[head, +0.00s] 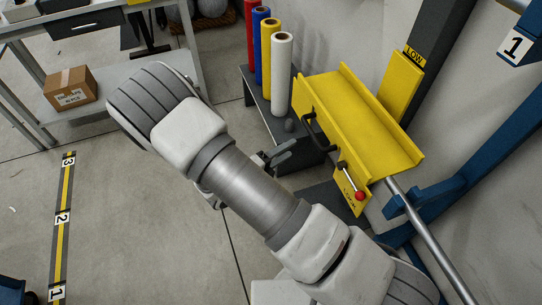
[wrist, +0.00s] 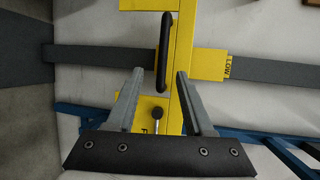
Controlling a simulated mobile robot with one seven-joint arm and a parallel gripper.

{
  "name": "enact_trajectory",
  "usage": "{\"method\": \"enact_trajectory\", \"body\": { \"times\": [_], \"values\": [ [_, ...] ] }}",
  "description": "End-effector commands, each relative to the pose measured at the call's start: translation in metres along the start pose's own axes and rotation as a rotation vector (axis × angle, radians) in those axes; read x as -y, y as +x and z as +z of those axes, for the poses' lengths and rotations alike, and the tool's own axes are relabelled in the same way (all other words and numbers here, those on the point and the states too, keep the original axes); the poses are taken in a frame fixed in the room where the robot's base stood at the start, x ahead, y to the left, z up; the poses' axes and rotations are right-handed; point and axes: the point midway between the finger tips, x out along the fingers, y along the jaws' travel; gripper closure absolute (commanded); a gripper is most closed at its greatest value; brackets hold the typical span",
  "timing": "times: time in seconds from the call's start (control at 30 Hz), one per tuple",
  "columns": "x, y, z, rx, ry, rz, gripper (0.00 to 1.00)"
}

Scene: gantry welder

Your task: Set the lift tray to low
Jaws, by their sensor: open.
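The yellow lift tray (head: 352,108) is at the right in the head view, against a dark upright. Its front has a black bar handle (head: 316,132) and, below it, a lever with a red knob (head: 359,195) beside partly legible lettering.
A dark bench (head: 262,115) with several coloured rolls (head: 281,75) stands left of the tray. Blue frame beams (head: 450,190) and a metal rod (head: 430,240) are at the right. A cardboard box (head: 70,88) sits on a shelf at the left.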

Motion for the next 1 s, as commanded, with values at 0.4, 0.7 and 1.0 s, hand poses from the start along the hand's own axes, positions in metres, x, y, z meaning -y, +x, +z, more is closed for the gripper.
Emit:
{"method": "enact_trajectory", "body": {
  "times": [0.4,0.7,1.0],
  "values": [
    [-0.001,-0.059,0.0,0.0,0.0,0.002,0.48],
    [-0.001,-0.06,-0.001,-0.001,0.0,0.002,0.48],
    [0.0,-0.059,-0.001,-0.005,0.006,0.003,0.48]
  ]
}}
